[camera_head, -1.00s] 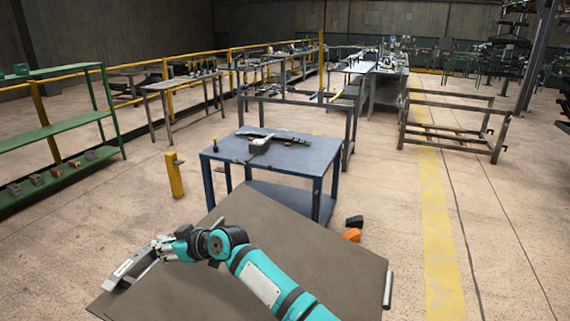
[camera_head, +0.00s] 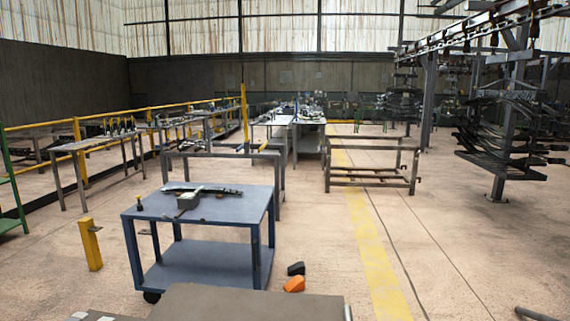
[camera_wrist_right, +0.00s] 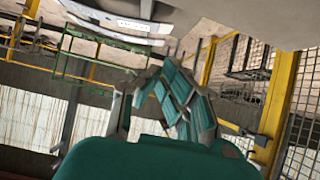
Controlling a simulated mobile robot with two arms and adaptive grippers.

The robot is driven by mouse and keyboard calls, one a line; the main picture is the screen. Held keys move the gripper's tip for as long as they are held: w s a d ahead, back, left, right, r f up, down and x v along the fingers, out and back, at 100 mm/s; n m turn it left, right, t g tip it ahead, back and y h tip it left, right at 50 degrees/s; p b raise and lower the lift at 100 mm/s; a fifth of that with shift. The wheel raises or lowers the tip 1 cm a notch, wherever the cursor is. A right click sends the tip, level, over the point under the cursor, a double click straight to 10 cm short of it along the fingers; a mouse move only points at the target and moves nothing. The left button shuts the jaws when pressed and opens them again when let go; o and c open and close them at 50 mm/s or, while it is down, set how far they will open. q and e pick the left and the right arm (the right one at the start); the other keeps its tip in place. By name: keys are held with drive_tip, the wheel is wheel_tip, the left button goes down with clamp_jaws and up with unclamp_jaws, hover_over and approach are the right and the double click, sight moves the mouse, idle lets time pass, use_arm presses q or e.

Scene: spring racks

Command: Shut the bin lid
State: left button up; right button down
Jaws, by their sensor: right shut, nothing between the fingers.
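A flat grey-brown panel (camera_head: 245,305) shows at the bottom edge of the head view, mostly cut off. It may be the bin lid, but I cannot tell whether it is open or shut. My right gripper (camera_wrist_right: 172,72) shows in the right wrist view, shut and empty, with teal and grey finger links. A plain grey-beige surface (camera_wrist_right: 265,18) fills the top right of that view. I cannot tell if the gripper touches it. My left gripper is in no view.
A blue cart (camera_head: 225,205) with tools on top stands just beyond the panel. A yellow post (camera_head: 90,245) is to its left. A black and an orange block (camera_head: 294,284) lie on the floor to its right. Open floor with a yellow stripe (camera_head: 365,235) lies further right.

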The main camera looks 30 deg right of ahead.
idle(0.4)
drive_tip(key=shift+r, duration=0.15)
drive_tip(key=s+d+r+p, duration=0.3)
drive_tip(key=s+d+r, duration=0.1)
drive_tip(key=r, duration=0.6)
drive_tip(key=shift+d+r, duration=0.35)
drive_tip(key=shift+d, duration=0.55)
